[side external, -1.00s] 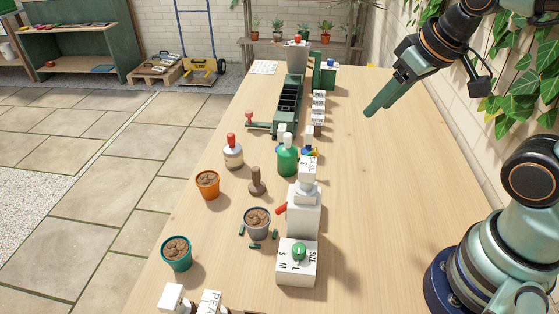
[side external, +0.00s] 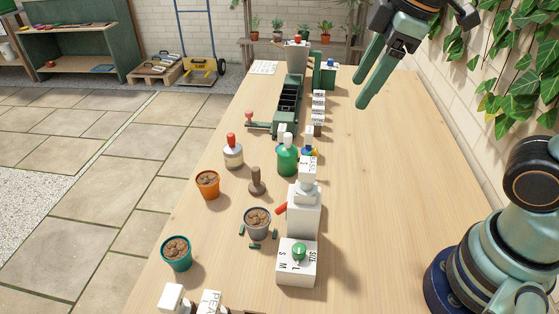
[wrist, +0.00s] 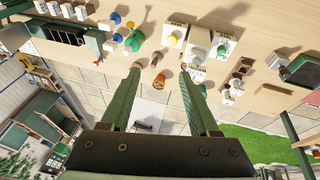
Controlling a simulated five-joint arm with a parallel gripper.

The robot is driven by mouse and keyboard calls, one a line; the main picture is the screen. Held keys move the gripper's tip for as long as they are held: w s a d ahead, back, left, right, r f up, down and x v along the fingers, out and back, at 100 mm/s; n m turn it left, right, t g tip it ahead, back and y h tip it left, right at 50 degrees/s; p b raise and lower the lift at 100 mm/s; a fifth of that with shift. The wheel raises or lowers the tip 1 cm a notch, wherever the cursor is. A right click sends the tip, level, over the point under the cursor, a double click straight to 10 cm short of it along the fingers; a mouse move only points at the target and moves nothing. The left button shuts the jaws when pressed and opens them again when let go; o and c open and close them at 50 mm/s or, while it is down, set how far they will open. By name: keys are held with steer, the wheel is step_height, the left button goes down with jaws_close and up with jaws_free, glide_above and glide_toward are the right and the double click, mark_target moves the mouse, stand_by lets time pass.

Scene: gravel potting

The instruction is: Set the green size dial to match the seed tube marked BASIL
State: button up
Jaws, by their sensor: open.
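The green size dial (side external: 300,251) sits on top of a white box (side external: 296,274) marked SIZE with S, M and L, at the near end of the bench in the side view. Its setting is too small to read. My gripper (side external: 360,93) is open and empty, high over the far right of the bench, well away from the dial. In the wrist view its fingers (wrist: 160,72) are apart with nothing between them.
A white device with a red lever (side external: 281,208) stands just behind the dial box. A green bottle (side external: 287,160), a stamp (side external: 256,182), a grey pot (side external: 257,222), an orange pot (side external: 208,184) and a teal pot (side external: 176,254) stand nearby. The bench's right side is clear.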

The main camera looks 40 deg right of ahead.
steer(key=s+a+n+g, duration=0.1)
steer(key=a+n+g, duration=0.1)
steer(key=a+n, duration=0.8)
steer(key=n+g, duration=0.2)
steer(key=n, duration=1.1)
glide_above(300, 248)
step_height(300, 248, down, 11)
steer(key=shift+h, duration=0.3)
step_height(300, 248, down, 13)
steer(key=shift+f, duration=0.15)
steer(key=shift+c, duration=0.4)
